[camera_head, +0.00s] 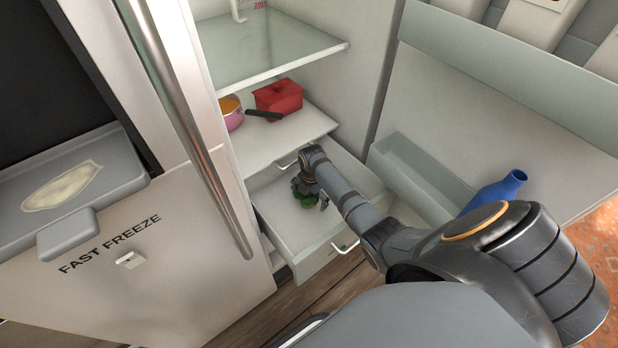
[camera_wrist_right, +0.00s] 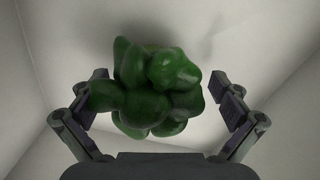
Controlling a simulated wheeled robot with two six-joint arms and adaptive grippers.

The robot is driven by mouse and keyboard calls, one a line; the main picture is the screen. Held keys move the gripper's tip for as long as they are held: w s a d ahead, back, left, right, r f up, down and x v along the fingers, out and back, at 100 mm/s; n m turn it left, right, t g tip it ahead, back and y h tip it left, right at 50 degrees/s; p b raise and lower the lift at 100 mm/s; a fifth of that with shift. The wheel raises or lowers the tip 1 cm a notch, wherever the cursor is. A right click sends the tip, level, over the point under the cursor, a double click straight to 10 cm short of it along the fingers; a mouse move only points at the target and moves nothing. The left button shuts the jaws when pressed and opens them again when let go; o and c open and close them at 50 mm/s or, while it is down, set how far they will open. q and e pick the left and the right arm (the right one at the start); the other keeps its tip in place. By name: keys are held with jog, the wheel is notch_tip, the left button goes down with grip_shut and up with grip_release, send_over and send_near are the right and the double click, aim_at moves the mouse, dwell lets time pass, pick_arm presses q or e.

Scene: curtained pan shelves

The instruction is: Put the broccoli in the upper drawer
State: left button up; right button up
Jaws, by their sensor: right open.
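The green broccoli (camera_head: 303,190) is inside the pulled-out upper drawer (camera_head: 330,240) of the fridge. My right gripper (camera_head: 322,200) reaches down into the drawer at the broccoli and partly covers it. In the right wrist view the broccoli (camera_wrist_right: 150,88) lies between the two spread fingers of my right gripper (camera_wrist_right: 165,105). The left finger is close to the broccoli, and a gap shows at the right finger. Whether the broccoli rests on the drawer floor is hard to tell. My left gripper is in neither view.
A red lidded box (camera_head: 279,96) and a pink pot (camera_head: 231,113) with a dark handle stand on the shelf above the drawer. A glass shelf (camera_head: 270,55) is higher up. The open door (camera_head: 500,110) at right holds a blue bottle (camera_head: 492,193).

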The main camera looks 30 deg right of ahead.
notch_tip(320, 180, up, 7)
jog(key=shift+s+r, duration=0.1)
dwell(0.6)
jog(key=shift+r+p, duration=0.25)
jog(key=shift+p, duration=0.5)
jog(key=shift+f, duration=0.1)
jog(key=c, duration=1.9)
